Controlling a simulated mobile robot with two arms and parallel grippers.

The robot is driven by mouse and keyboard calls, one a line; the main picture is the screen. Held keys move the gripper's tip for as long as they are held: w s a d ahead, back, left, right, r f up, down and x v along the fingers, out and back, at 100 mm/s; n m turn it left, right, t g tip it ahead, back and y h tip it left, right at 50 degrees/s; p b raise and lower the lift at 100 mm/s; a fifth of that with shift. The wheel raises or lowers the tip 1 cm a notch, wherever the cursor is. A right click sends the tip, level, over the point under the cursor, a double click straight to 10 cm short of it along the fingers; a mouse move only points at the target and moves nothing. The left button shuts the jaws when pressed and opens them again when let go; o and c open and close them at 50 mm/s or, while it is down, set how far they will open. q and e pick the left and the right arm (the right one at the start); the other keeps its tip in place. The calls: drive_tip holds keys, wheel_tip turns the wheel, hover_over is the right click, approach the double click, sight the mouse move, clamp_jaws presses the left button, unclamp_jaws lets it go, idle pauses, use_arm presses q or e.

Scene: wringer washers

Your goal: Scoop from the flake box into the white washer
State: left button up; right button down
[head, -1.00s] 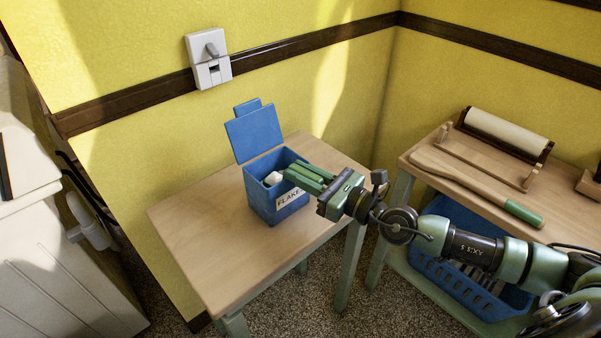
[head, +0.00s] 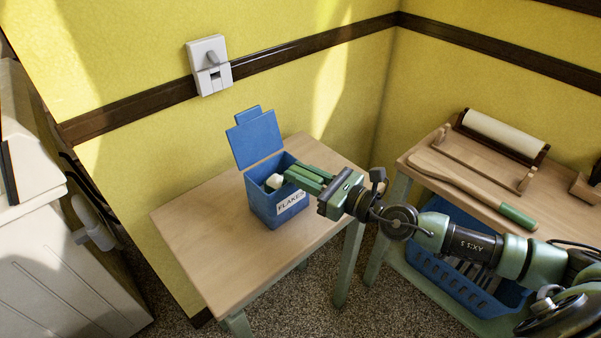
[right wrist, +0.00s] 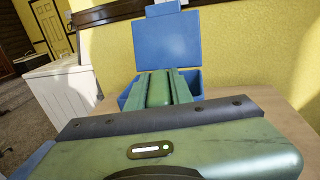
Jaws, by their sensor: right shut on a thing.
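The blue flake box (head: 263,208), labelled FLAKES, stands on a small wooden table with its lid (head: 255,139) up. It also shows in the right wrist view (right wrist: 128,94), beyond the fingers. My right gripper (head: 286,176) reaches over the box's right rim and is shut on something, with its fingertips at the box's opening. A small whitish piece (head: 274,182) shows at the fingertips inside the opening, probably part of a scoop; the rest is hidden. The white washer (head: 60,250) stands at the left edge, and in the right wrist view (right wrist: 62,95) at the left. My left gripper is not in view.
The small table's left part (head: 200,232) is bare. On the right, a bench holds a wooden paddle (head: 470,185) and a roller (head: 505,130), with a blue basket (head: 425,262) below. A wall switch (head: 209,65) is above the table.

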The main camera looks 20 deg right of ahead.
drive_tip(key=shift+r+p, duration=3.75)
drive_tip(key=shift+r, duration=0.6)
wheel_tip(320, 180, up, 4)
drive_tip(key=shift+f, duration=2.1)
drive_tip(key=shift+r, duration=0.15)
